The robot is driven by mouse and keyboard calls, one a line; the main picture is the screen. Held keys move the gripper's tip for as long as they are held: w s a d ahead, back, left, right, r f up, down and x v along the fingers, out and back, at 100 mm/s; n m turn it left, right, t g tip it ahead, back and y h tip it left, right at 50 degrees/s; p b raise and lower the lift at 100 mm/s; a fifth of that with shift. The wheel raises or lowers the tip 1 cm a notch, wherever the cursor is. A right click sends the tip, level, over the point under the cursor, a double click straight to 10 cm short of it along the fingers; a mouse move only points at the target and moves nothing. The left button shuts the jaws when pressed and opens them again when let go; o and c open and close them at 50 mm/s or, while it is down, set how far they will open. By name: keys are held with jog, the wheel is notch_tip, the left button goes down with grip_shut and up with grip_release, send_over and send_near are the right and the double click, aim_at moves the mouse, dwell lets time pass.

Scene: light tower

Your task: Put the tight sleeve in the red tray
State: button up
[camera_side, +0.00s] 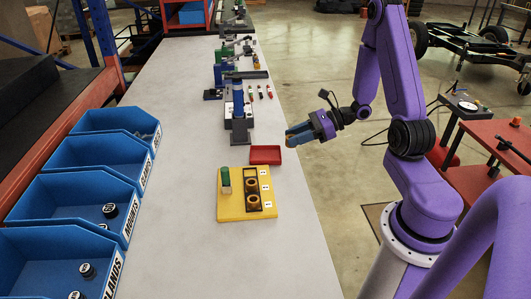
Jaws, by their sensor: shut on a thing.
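My gripper (298,133) is shut on a small tan thing, mostly hidden by its fingers. Its colour is like the brass sleeves, but it is too small to tell which sleeve it is. My gripper is above the right edge of the bench, up and to the right of the red tray (265,155). The tray is shallow and looks empty. Two brass sleeves, one (252,183) above the other (253,202) in the picture, sit in a dark rack on the yellow board (232,211). The rack's far slot looks empty.
A green-topped post (225,177) stands on the yellow board's left side. Blue bins (85,205) line the left side. The near bench (185,260) is clear.

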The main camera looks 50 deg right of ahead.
jog(key=w+d+f, duration=0.3)
jog(key=w+f, duration=0.1)
jog(key=w, duration=0.5)
send_over(269, 156)
jog(key=s, duration=0.1)
notch_tip(269, 156, down, 5)
jog(key=shift+s+a+r, duration=0.1)
jog(key=shift+r, duration=0.05)
jog(key=shift+w+f, duration=0.5)
jog(key=shift+f, duration=1.6)
jog(key=shift+f, duration=0.15)
jog(key=o, duration=1.1)
jog(key=shift+c, duration=0.2)
